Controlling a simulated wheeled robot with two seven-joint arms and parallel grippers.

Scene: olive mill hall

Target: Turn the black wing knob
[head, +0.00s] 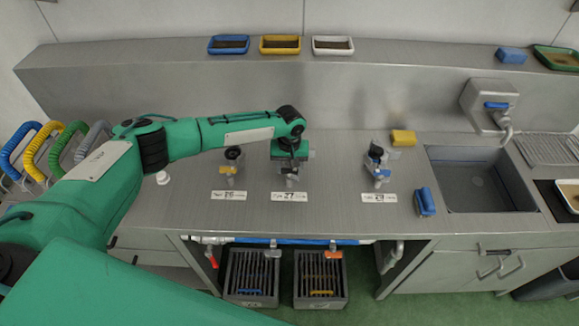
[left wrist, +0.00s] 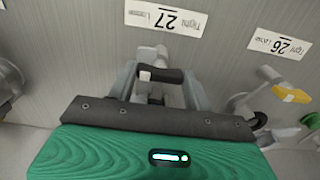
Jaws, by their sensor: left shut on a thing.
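The black wing knob (left wrist: 172,75) is a dark bar with a pale mark on one end, on the metal fitting behind the label 27 (head: 289,197). My left gripper (left wrist: 160,84) has its grey fingers on both sides of the knob and is shut on it. In the head view my left gripper (head: 289,166) is over fitting 27 and hides the knob. The label 27 (left wrist: 165,19) also shows in the left wrist view, reading Tight and Loose. My right gripper is in neither view.
Fitting 26 (head: 230,173) stands close on the left, with a black round top and a yellow part. Fitting 29 (head: 377,170) stands to the right. A blue brush-like item (head: 425,202) lies beside the sink (head: 478,182). The counter between 27 and 29 is clear.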

